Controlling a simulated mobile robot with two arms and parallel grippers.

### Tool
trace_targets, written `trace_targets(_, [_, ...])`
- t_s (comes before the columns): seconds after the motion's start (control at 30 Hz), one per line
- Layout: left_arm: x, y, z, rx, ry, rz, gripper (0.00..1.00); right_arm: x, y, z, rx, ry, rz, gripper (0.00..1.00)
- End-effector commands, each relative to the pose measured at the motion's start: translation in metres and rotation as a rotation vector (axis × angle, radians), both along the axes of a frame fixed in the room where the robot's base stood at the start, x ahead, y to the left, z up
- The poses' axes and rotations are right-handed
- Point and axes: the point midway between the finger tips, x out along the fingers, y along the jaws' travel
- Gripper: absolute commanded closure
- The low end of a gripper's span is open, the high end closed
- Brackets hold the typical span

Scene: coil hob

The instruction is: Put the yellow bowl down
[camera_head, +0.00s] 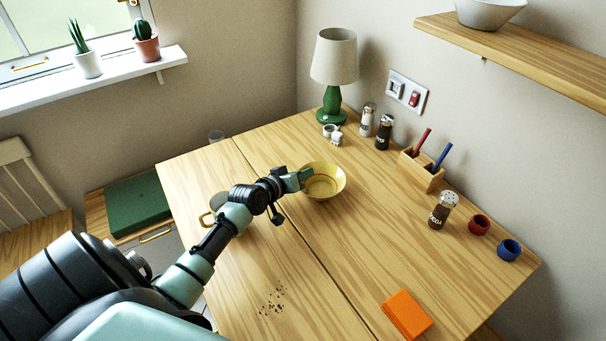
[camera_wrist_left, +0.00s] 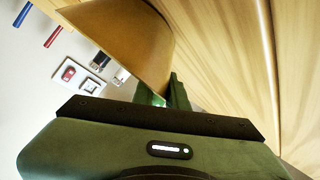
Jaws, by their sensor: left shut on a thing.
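The yellow bowl (camera_head: 330,185) is at the middle of the wooden table (camera_head: 400,240) in the head view, upright with its open side up. My left gripper (camera_head: 304,179) reaches in from the left and is shut on the bowl's left rim. In the left wrist view the bowl (camera_wrist_left: 125,40) fills the upper middle, with the green fingers (camera_wrist_left: 160,92) at its edge. I cannot tell whether the bowl's base touches the table. My right gripper is not in view.
A green lamp (camera_head: 333,75), shakers (camera_head: 384,132) and a wooden pen holder (camera_head: 422,168) stand along the back. A mug (camera_head: 207,218) is partly behind my left arm. Crumbs (camera_head: 272,300) and an orange cloth (camera_head: 406,314) lie nearer. Table right of the bowl is clear.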

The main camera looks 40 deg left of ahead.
Motion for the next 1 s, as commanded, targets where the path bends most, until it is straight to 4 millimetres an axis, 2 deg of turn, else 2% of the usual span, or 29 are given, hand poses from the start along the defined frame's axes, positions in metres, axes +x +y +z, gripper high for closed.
trace_targets(0.03, [0.001, 0.000, -0.001, 0.000, -0.002, 0.000, 1.00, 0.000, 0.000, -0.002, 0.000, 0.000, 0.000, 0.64])
trace_targets(0.07, [0.000, 0.000, -0.003, 0.000, 0.000, 0.000, 0.83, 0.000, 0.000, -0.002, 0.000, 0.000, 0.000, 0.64])
trace_targets(0.13, [0.000, 0.000, -0.002, 0.000, 0.000, 0.000, 0.64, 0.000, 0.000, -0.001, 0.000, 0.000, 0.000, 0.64])
trace_targets(0.5, [0.000, 0.000, 0.003, 0.000, 0.000, 0.000, 0.64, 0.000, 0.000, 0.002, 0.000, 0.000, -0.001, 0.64])
trace_targets(0.9, [-0.056, 0.001, 0.023, 0.002, 0.001, 0.000, 0.64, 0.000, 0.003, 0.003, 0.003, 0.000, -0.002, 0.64])
trace_targets(1.0, [-0.065, 0.001, 0.027, 0.001, 0.000, 0.000, 0.64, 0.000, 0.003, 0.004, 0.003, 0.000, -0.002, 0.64])
